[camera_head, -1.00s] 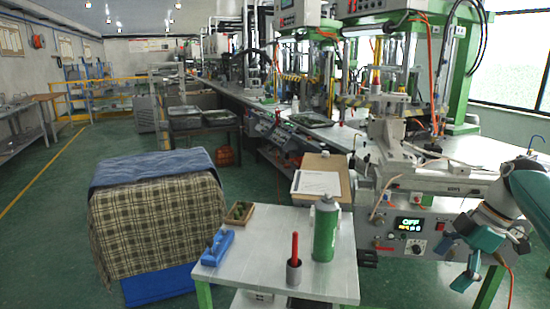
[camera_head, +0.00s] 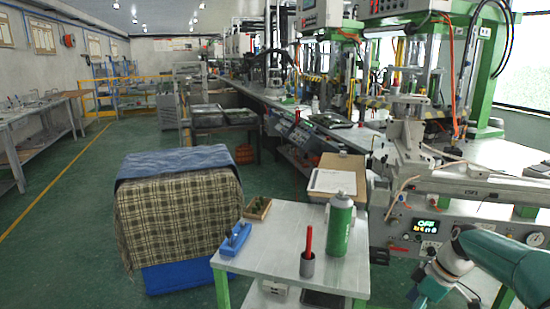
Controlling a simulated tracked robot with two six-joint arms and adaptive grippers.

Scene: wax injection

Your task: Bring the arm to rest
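My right arm comes in from the right edge, low in the picture. Its gripper (camera_head: 420,296) hangs in front of the machine's control panel, right of the small white table (camera_head: 284,246). The bottom edge cuts off part of the gripper, so its opening does not show clearly. I see nothing held in the part that shows. My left arm and gripper are not in view.
A cloth-covered blue bin (camera_head: 178,215) stands left. The green floor further left is clear.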

